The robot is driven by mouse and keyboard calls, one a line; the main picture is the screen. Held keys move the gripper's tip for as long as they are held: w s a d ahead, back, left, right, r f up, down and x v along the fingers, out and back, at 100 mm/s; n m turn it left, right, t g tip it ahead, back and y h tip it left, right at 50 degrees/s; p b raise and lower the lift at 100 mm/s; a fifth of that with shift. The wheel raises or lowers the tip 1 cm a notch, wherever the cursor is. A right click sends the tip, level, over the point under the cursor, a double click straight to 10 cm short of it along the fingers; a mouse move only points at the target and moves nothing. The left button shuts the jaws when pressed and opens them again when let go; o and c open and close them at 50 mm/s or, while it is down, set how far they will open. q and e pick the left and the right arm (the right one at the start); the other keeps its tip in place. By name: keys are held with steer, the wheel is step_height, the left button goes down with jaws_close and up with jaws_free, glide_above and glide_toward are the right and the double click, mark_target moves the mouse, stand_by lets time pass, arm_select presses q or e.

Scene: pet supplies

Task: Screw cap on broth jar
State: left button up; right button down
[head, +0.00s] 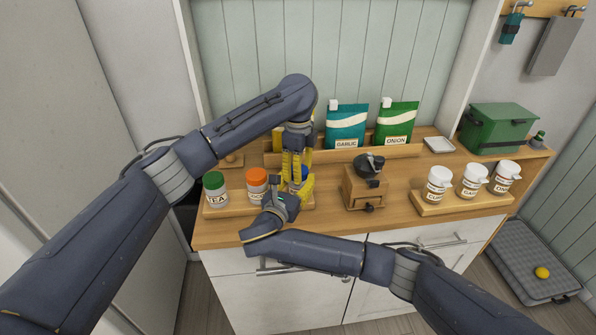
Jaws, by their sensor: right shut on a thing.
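A blue cap (304,173) shows between yellow gripper fingers at the right end of the row of jars. The broth jar under it is almost wholly hidden by my grippers, so I cannot tell how the cap sits on it. My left gripper (293,172) points down from above at the cap; whether its fingers are closed on it is hidden. My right gripper (302,188) reaches in low from the front, shut on the jar. A green-capped jar (215,191) and an orange-capped jar (257,186) stand upright to the left.
The jars stand on a wooden tray (225,210) at the counter's front. A grinder (364,188) is to the right, then several white canisters (438,184) on another tray. Garlic (346,126) and onion (396,121) pouches stand behind. A green box (497,128) is far right.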

arm_select(q)
steer(key=shift+m, duration=0.8)
steer(key=o, duration=1.2)
steer(key=shift+o, duration=0.2)
steer(key=shift+r, duration=2.2)
steer(key=shift+o, duration=0.6)
steer(key=shift+r, duration=0.15)
